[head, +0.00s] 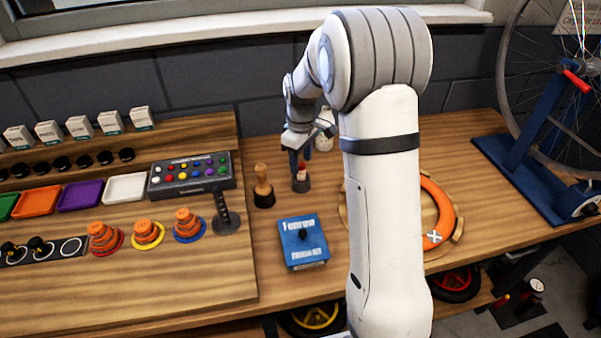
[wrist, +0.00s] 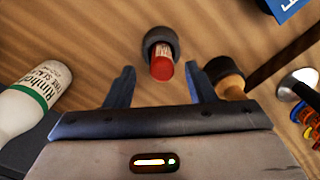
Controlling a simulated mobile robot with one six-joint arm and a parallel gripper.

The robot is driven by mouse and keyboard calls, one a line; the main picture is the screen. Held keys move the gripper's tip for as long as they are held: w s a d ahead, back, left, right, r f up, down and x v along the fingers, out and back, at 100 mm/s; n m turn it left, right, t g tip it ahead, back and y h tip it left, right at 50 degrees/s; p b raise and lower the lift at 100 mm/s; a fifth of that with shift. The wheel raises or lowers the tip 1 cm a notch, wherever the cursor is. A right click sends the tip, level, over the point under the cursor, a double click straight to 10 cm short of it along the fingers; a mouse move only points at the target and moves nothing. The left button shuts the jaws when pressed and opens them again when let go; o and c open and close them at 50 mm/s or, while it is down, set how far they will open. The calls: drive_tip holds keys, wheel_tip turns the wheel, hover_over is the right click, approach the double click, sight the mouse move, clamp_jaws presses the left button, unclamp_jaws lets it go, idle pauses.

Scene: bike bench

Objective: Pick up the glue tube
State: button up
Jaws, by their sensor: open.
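The glue tube (wrist: 161,62) appears to be the small tube with a red end and a pale printed label. It stands in a dark round cup (wrist: 158,38) in the wrist view. In the head view the tube (head: 301,175) is small and partly covered by my gripper (head: 297,158). My gripper (wrist: 160,76) is open, pointing down, with one blue finger to each side of the tube in the wrist picture. The tube shows in the gap; I cannot tell how deep the fingers reach. No contact is visible.
A wooden-handled tool (head: 263,183) in a black base stands close on the left; it appears beside the right finger in the wrist view (wrist: 228,82). A white-and-green sealant bottle (wrist: 30,100) is near the other side. A blue box (head: 302,241) lies in front.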

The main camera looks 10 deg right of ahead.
sight(301, 164)
drive_tip(key=shift+s+f, duration=0.1)
drive_tip(key=shift+f, duration=1.4)
drive_tip(key=shift+c, duration=0.3)
drive_tip(key=c, duration=1)
